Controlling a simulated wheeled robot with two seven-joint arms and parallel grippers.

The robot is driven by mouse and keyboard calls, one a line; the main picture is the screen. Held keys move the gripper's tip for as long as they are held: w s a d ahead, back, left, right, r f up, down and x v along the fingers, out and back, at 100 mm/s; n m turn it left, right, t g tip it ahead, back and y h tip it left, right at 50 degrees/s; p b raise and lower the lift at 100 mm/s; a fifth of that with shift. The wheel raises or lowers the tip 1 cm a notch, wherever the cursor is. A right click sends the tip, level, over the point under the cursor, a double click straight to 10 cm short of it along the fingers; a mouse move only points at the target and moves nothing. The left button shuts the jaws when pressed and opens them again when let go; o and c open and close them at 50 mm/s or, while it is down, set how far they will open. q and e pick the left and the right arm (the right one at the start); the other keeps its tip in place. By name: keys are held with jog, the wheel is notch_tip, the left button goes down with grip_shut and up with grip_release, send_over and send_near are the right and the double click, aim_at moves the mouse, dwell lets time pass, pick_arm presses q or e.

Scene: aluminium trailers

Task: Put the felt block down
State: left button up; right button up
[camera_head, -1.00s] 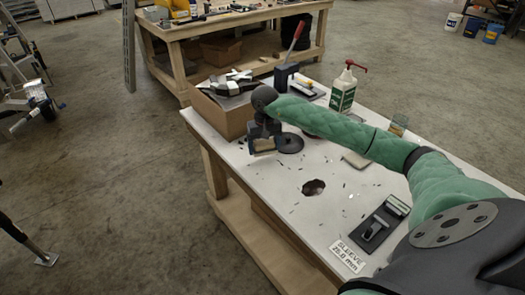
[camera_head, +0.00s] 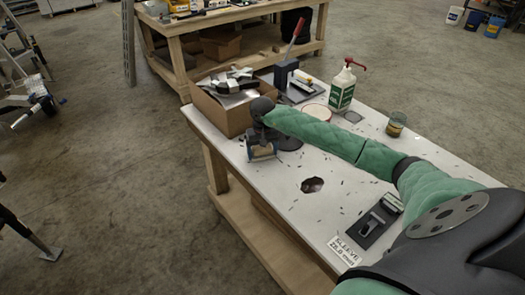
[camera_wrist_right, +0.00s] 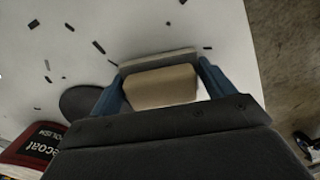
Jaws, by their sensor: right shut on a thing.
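The felt block (camera_wrist_right: 160,87) is a tan, rounded block between the blue fingers of my right gripper (camera_wrist_right: 163,88) in the right wrist view. The gripper is shut on it. In the head view my right gripper (camera_head: 262,153) is low over the far left part of the white bench top (camera_head: 270,185). The block's tan edge shows under it. I cannot tell whether the block touches the top. A dark round disc (camera_head: 288,143) lies just right of the gripper, and also shows in the wrist view (camera_wrist_right: 82,102). My left gripper is out of view.
A cardboard box (camera_head: 222,110) of metal pieces stands just behind the gripper. A green-labelled pump bottle (camera_head: 342,90), a red-rimmed tin (camera_head: 314,112) and a jar (camera_head: 396,124) stand farther right. A dark hole (camera_head: 312,185) and scattered dark bits mark the top.

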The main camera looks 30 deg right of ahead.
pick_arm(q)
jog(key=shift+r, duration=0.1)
pick_arm(e)
jog(key=shift+f, duration=0.1)
jog(key=o, duration=1)
jog(key=shift+c, duration=0.2)
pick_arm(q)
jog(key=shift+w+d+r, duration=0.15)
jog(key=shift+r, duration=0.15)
pick_arm(e)
jog(key=shift+r, duration=0.25)
jog(key=shift+r+b, duration=0.25)
jog(key=shift+b, duration=0.05)
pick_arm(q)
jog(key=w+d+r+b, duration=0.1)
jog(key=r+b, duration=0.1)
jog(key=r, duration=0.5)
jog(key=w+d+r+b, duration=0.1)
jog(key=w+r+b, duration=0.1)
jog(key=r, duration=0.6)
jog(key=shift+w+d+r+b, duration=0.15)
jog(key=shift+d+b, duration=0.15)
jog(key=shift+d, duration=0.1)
pick_arm(e)
notch_tip(320, 180, up, 11)
jog(key=shift+r, duration=0.15)
